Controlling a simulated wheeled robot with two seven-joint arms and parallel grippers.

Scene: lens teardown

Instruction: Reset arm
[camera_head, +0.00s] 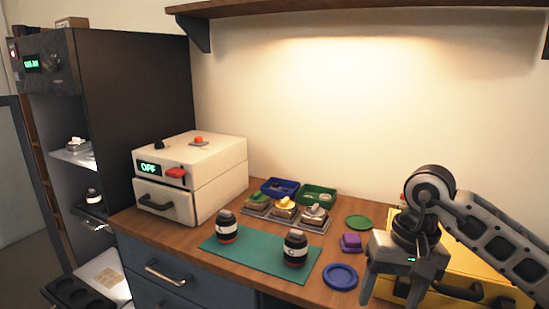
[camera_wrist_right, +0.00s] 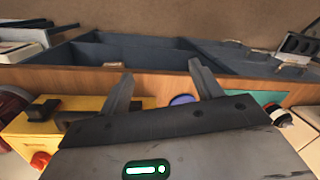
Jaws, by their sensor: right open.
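My right gripper (camera_head: 391,298) comes in from the right in the head view, pointing down in front of the yellow box (camera_head: 470,262). Its two fingers stand apart and empty, as the right wrist view (camera_wrist_right: 160,82) also shows. Two dark lens barrels, one on the left (camera_head: 227,226) and one on the right (camera_head: 295,248), stand upright on the teal mat (camera_head: 252,261). The gripper is to their right, apart from them. My left gripper is not in view.
A blue dish (camera_head: 340,277), purple block (camera_head: 351,242) and green disc (camera_head: 359,222) lie between mat and gripper. Behind the mat are small trays with parts (camera_head: 285,207) and blue (camera_head: 279,187) and green (camera_head: 318,195) bins. A white drawer unit (camera_head: 190,180) stands left, beside a dark cabinet (camera_head: 135,110).

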